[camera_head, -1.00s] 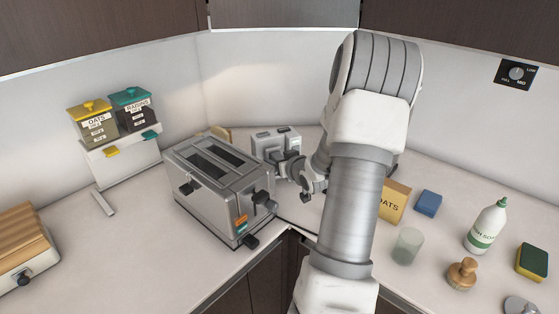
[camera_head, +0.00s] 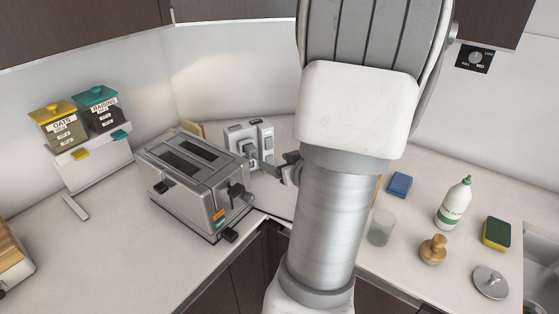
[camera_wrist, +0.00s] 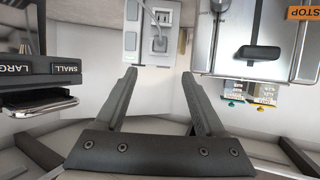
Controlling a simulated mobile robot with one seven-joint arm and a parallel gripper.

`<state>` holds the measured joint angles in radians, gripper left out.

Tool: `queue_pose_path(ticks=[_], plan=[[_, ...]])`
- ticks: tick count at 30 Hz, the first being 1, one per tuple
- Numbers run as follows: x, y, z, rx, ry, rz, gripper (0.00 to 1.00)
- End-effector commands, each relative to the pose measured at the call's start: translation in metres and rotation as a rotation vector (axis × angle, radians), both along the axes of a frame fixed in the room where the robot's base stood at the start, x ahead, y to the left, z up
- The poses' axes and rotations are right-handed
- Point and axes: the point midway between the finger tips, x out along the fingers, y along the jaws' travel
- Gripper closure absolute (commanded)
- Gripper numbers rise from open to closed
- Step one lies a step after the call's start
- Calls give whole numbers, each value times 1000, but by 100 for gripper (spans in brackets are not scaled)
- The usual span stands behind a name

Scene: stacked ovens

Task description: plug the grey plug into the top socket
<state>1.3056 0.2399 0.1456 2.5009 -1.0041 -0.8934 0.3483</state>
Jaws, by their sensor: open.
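A pale socket box (camera_head: 239,135) stands at the back corner of the counter, right of the toaster. It also shows at the top of the wrist view (camera_wrist: 129,22). The grey plug (camera_wrist: 159,44) is on the front of this box, with a thin cord running from it; I cannot tell how deep it sits or in which socket. My gripper (camera_head: 268,172) is in front of the box. In the wrist view its two fingers (camera_wrist: 160,75) are spread wide with nothing between them, and the plug lies beyond the gap. My arm hides part of the counter.
A steel toaster (camera_head: 190,180) stands close left of the box. Storage jars on a white stand (camera_head: 92,160) are farther left. To the right are a glass (camera_head: 381,227), a blue sponge (camera_head: 399,185), a soap bottle (camera_head: 453,204) and a wooden brush (camera_head: 433,250).

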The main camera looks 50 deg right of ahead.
Motion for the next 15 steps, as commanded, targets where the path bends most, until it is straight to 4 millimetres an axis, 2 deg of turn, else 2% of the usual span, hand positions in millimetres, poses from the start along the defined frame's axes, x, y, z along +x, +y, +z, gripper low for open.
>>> queue_pose_path(ticks=[3,12,13,15], plan=[[-8,2,4,0,0,-2,29],[-9,4,4,0,0,0,29],[-9,3,4,0,0,0,30],[-9,3,3,-1,0,1,43]])
